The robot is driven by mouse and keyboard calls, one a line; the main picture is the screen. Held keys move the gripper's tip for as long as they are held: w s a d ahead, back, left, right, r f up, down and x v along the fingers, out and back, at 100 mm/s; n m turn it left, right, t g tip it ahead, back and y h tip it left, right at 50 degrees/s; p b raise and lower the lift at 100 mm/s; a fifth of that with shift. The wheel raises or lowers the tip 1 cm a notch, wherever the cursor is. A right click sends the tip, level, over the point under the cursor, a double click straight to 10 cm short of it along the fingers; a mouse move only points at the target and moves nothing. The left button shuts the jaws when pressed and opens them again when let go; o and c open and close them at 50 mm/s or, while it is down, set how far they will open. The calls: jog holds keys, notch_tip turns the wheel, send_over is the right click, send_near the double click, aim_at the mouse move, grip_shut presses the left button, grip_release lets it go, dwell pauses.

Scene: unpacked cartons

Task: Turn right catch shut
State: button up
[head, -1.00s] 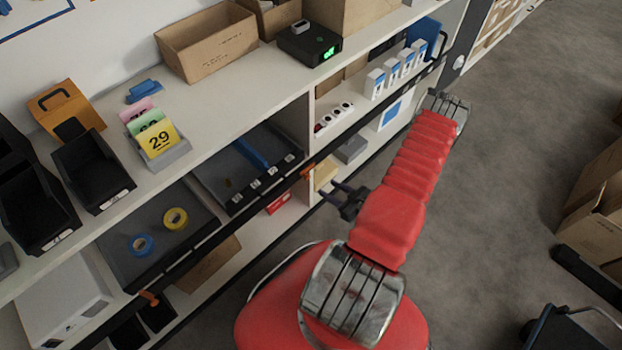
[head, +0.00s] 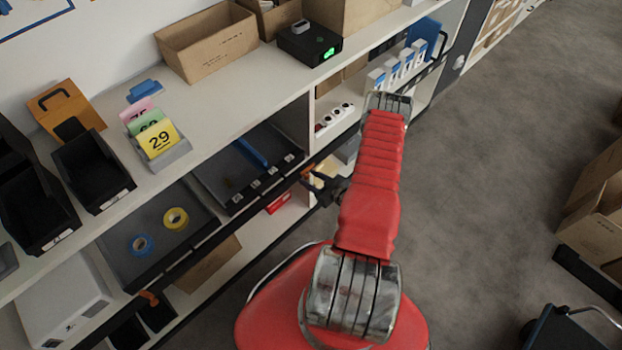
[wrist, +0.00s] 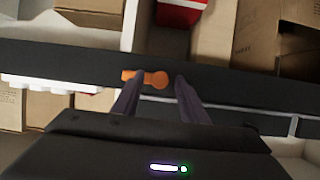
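The right catch (head: 306,172) is a small orange lever on the dark rail along the shelf front, at the right end of the tray bay. In the wrist view the orange catch (wrist: 156,79) lies lengthwise along the dark rail, its rounded end to the right. My gripper (head: 317,181) is close in front of it, partly hidden by my red arm in the head view. In the wrist view my gripper (wrist: 156,84) has its two dark fingers apart, tips near the catch; contact cannot be told. The left catch (head: 149,298) is also orange, on the same rail.
A dark tray (head: 215,183) with a blue item and another tray (head: 120,262) with tape rolls lie behind the rail. A red box (head: 278,204) sits on the lower shelf. Cartons (head: 600,200) stand at the right; the floor between is clear.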

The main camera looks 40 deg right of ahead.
jog(key=shift+w, duration=0.1)
jog(key=shift+c, duration=0.5)
grip_shut()
